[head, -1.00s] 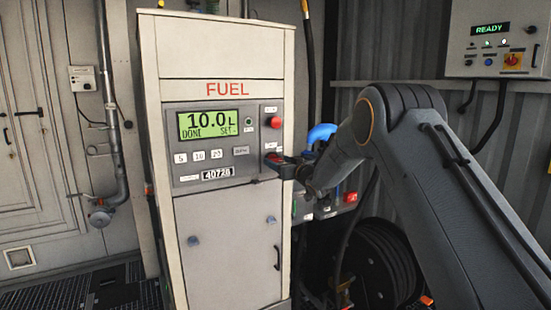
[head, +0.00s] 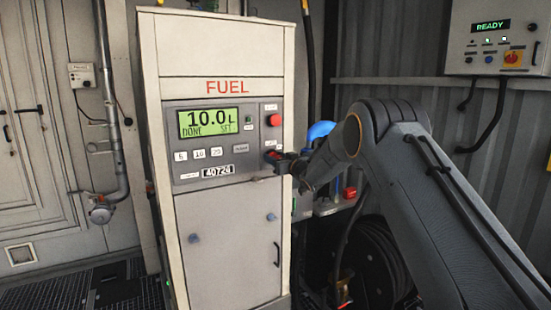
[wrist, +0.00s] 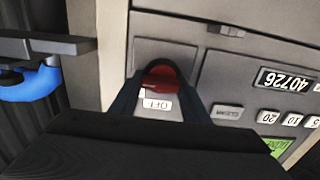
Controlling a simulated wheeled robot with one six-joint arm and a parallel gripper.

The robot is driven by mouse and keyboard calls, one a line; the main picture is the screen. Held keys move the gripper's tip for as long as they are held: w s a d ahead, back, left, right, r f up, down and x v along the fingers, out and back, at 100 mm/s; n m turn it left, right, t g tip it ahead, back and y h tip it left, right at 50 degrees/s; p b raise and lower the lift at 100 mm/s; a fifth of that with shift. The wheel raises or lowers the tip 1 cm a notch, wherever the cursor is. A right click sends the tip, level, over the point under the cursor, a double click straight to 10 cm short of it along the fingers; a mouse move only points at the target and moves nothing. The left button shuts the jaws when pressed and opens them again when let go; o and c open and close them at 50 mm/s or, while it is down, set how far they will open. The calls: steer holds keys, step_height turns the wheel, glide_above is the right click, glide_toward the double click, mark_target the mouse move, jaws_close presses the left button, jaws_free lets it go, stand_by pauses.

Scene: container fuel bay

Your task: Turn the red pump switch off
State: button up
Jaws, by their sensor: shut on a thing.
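The red pump switch (wrist: 165,75) is a red knob on a grey plate of the fuel pump's front panel. An upside-down OFF label (wrist: 157,104) shows beside it in the wrist view. My gripper (head: 276,160) is at the right edge of the pump panel. In the wrist view its two fingers stand on either side of the red knob and are shut on it. In the head view the fingers mostly hide the switch. I cannot tell the knob's exact angle.
The fuel pump (head: 230,245) has a green display (head: 208,121) reading 10.0 L and DONE. A round red button (head: 274,120) sits above the switch. A blue nozzle (head: 320,130) hangs close by my wrist. A control box (head: 497,38) reading READY is at the upper right.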

steer(key=shift+n+b, duration=0.3)
steer(key=shift+b, duration=0.2)
steer(key=n+b, duration=0.2)
steer(key=b, duration=0.1)
steer(key=shift+a+f+n+b, duration=0.1)
steer(key=shift+n+b, duration=0.25)
steer(key=shift+n, duration=0.05)
steer(key=n+b, duration=0.5)
steer(key=b, duration=0.1)
steer(key=shift+n+b, duration=0.3)
steer(key=shift+b, duration=0.05)
steer(key=n+b, duration=0.6)
steer(key=b, duration=0.1)
steer(key=shift+s+a, duration=0.1)
steer(key=shift+a, duration=0.05)
steer(key=n+b, duration=0.2)
steer(key=b, duration=0.1)
steer(key=shift+r+n+b, duration=0.2)
steer(key=shift+n+b, duration=0.15)
steer(key=shift+n, duration=0.05)
steer(key=shift+r, duration=0.1)
